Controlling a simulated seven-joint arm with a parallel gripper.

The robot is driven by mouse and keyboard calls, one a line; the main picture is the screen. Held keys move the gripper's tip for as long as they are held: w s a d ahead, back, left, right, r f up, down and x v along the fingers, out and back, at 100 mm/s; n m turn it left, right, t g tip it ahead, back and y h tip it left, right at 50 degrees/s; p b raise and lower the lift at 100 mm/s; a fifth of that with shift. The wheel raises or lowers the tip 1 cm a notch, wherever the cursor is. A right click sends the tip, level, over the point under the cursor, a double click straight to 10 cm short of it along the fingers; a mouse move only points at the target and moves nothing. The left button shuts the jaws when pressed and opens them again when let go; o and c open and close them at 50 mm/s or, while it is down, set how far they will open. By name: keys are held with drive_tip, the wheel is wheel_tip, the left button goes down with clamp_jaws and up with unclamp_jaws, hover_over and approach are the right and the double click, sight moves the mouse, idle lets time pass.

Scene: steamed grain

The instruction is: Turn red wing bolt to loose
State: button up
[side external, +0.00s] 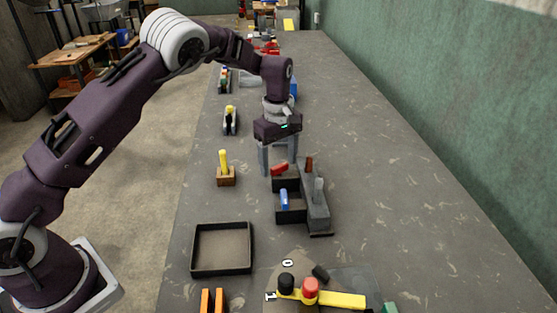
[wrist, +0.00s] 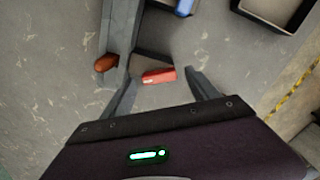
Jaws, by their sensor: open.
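The red wing bolt (side external: 279,170) is a small red bar at the far end of a dark fixture (side external: 317,218). It also shows in the wrist view (wrist: 159,76), lying nearly crosswise between the fingertips. My gripper (side external: 280,166) points down over it, open, with one finger toward each end of the red bar. The wrist view shows my gripper (wrist: 162,77) with gaps beside the bar, but I cannot tell finger height or contact. A blue wing bolt (side external: 284,199) sits nearer on the same fixture. The red bolt's shaft is hidden.
A brown-red lever (side external: 309,163) and grey lever (side external: 318,190) stand on the fixture's right side. An empty dark tray (side external: 222,249) lies in front left. A wooden block with a yellow peg (side external: 225,172) stands left. The table on the right is clear.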

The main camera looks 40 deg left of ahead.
sight(278, 165)
wheel_tip(278, 165, up, 6)
drive_tip(key=shift+r, duration=0.55)
